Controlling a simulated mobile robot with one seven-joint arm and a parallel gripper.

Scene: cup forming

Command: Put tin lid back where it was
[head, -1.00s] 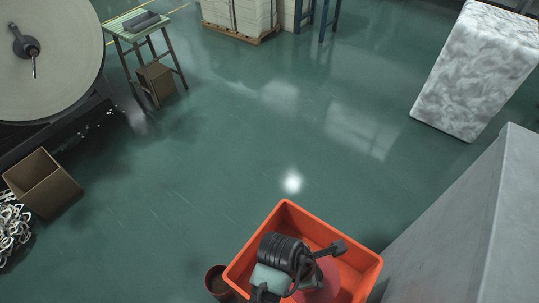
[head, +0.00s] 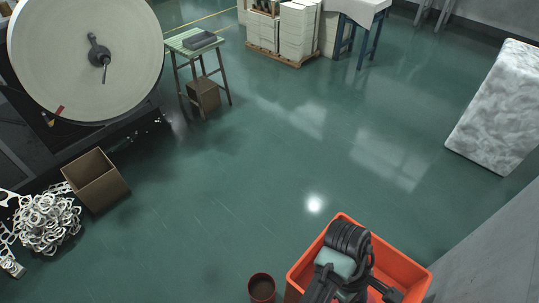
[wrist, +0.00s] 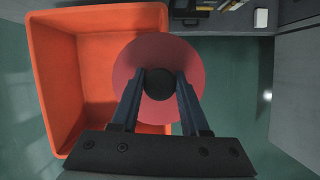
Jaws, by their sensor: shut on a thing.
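The tin lid (wrist: 185,55) is a round pinkish-red disc with a black knob (wrist: 160,84). My gripper (wrist: 160,77) is shut on the knob, seen from above in the wrist view. The lid appears over the right wall of the orange crate (wrist: 50,85); its height above the crate is hard to tell. In the head view my arm covers most of the lid and part of the crate (head: 410,268). A small dark red round tin (head: 262,289) stands open on the floor left of the crate, cut by the bottom edge.
A cardboard box (head: 97,182) and a heap of white scrap (head: 48,222) lie at left, below a large paper roll (head: 85,55). A small green-topped stool (head: 197,42) and a loaded pallet (head: 290,35) stand behind. A marbled block (head: 495,110) stands right. The middle floor is clear.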

